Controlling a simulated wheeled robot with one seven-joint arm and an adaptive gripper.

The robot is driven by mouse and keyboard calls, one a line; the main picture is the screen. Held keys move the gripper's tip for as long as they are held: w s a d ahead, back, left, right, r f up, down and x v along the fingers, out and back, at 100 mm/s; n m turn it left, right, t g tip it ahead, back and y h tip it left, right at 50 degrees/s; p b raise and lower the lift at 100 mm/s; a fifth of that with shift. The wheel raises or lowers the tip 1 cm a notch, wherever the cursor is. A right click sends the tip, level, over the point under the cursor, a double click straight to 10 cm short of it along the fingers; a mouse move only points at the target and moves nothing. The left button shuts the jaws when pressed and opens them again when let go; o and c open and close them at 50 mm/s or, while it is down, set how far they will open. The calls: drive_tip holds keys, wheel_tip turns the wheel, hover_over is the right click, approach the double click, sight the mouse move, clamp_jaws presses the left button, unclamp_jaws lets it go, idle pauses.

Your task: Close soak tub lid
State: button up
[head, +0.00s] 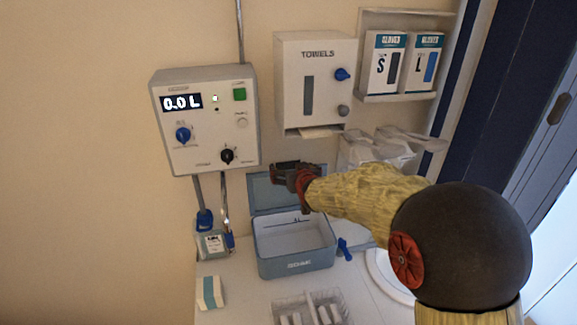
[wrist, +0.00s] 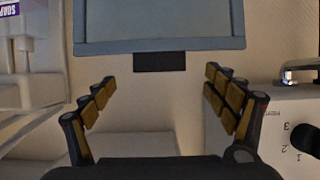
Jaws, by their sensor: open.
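The soak tub (head: 296,258) is a blue-grey box with a pale inside, standing on the counter. Its blue-grey lid (head: 262,192) is raised at the back of the tub, so the tub is open; my gripper and arm hide part of the lid. My gripper (head: 285,172) is at the lid's upper right in the head view, open and empty. In the wrist view the lid (wrist: 158,40) fills the top middle with a dark tab (wrist: 159,62) on its edge. That tab lies beyond and between the spread fingers of my gripper (wrist: 160,88), apart from them.
A control box (head: 205,118) reading 0.0 L and a towel dispenser (head: 314,85) hang on the wall close to my gripper. A blue and white sponge-like block (head: 210,292), a clear divided tray (head: 312,308) and a blue-handled item (head: 344,248) surround the tub.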

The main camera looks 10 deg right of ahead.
sight(288, 165)
drive_tip(key=shift+x, duration=3.15)
drive_tip(key=shift+c, duration=0.4)
drive_tip(key=shift+s+f, duration=0.1)
drive_tip(key=shift+f, duration=0.05)
drive_tip(key=c, duration=1.5)
drive_tip(key=shift+c, duration=0.6)
drive_tip(key=shift+f, duration=0.1)
